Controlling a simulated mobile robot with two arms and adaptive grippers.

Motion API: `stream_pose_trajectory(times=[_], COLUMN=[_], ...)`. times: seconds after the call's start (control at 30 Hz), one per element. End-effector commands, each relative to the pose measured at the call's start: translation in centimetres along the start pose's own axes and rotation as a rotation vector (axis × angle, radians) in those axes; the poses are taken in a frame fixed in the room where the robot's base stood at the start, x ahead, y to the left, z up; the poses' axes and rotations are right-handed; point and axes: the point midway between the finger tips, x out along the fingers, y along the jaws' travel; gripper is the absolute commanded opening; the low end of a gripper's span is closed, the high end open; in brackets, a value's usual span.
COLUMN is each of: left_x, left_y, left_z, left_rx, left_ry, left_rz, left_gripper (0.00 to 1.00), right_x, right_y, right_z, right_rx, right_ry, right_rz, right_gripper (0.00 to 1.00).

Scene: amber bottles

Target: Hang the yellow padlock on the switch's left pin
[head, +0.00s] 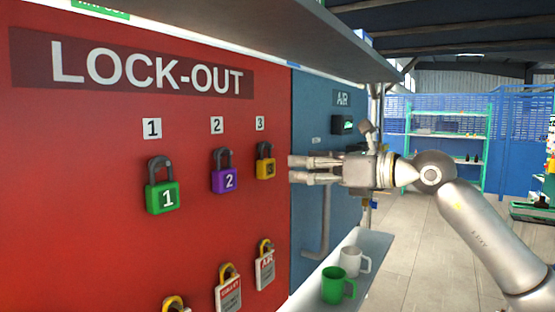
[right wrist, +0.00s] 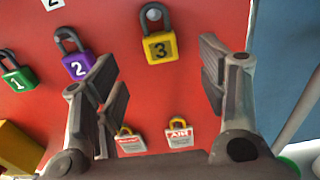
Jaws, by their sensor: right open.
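The yellow padlock (head: 265,170), marked 3, hangs by its dark shackle on the red lock-out board below the label 3. It also shows in the right wrist view (right wrist: 160,48), upright on a round peg. My right gripper (head: 297,170) is open and empty, just right of the padlock and pointing toward the board. In the right wrist view the padlock appears beyond and between the spread fingers, not touching them. The switch and its left pin cannot be made out clearly; a dark device with a green light (head: 343,125) sits on the blue AIR panel. My left gripper is not in view.
A green padlock (head: 162,197) and a purple padlock (head: 225,180) hang left of the yellow one. Several tagged padlocks hang below. A green mug (head: 336,286) and a white mug (head: 350,261) stand on a low shelf. A grey shelf (head: 285,30) juts out above.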

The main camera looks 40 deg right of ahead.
Motion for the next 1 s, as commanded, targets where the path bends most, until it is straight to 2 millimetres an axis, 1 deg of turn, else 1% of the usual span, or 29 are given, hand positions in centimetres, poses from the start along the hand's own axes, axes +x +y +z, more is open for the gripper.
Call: stream_pose_trajectory(times=[0.03, 0.13, 0.23, 0.37, 0.5, 0.67, 0.8, 1.0], left_x=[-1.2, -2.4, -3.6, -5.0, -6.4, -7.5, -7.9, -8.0], left_y=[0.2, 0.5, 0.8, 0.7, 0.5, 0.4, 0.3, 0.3], left_z=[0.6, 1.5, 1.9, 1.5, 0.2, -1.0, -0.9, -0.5], left_rx=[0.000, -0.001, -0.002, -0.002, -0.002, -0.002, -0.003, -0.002], left_ry=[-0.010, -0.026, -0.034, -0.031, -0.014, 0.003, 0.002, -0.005], left_rz=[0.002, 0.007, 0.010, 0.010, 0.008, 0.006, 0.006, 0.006], left_gripper=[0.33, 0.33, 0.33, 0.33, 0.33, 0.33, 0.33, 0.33], right_x=[0.5, 1.7, 2.9, 4.5, 6.3, 8.1, 9.1, 9.5], right_y=[0.1, 0.1, 0.1, 0.2, 0.1, 0.1, 0.1, 0.1], right_z=[0.6, 0.7, 0.7, 0.7, 0.7, 0.4, 0.2, 0.1], right_rx=[0.001, 0.001, 0.004, 0.003, 0.003, 0.004, 0.002, 0.000], right_ry=[0.001, 0.000, -0.001, -0.002, -0.003, -0.002, -0.001, -0.001], right_rz=[0.002, 0.003, 0.003, 0.005, 0.005, 0.003, 0.003, 0.001], right_gripper=[0.66, 0.66, 0.66, 0.66, 0.66, 0.66, 0.66, 0.66])
